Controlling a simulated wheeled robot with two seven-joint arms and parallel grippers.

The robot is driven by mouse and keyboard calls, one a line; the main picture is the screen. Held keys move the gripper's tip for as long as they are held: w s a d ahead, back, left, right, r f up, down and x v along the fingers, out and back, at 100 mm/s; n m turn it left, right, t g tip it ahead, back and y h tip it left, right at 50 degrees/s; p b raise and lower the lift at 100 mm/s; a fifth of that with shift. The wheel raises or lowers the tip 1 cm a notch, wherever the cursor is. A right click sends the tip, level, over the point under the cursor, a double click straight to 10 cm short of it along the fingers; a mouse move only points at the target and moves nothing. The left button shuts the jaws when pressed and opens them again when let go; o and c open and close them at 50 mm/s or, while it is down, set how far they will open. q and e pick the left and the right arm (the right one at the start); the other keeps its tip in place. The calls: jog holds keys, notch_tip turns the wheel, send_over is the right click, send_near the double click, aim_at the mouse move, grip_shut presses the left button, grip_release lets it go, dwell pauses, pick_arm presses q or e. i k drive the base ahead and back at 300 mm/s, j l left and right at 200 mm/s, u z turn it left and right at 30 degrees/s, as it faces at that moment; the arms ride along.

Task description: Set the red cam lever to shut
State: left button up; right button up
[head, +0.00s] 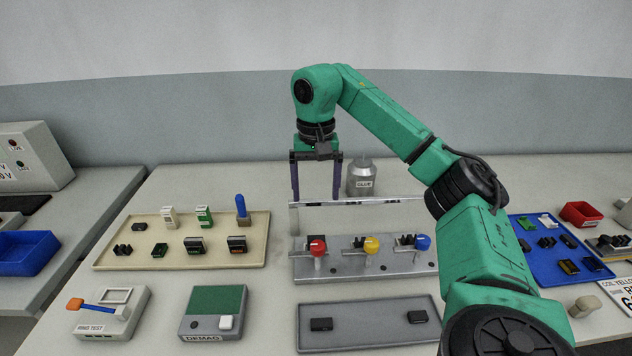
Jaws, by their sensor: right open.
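The red cam lever (318,246) has a round red knob and stands upright at the left end of a grey metal fixture (345,269). A small black connector sits just beside it on the fixture. My right gripper (316,197) is open and empty, with its two dark fingers pointing down. It hangs above and behind the red lever, apart from it, near the raised back plate (350,216). My left gripper is not in view.
A yellow lever (371,246) and a blue lever (422,243) stand right of the red one. A glue jar (362,178) stands behind. A beige tray (110,257) lies left, a grey tray (368,333) in front, a blue tray (541,262) right.

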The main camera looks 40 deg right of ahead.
aim_at(307, 257)
jog(key=k+j, duration=1.2)
jog(key=j, duration=0.15)
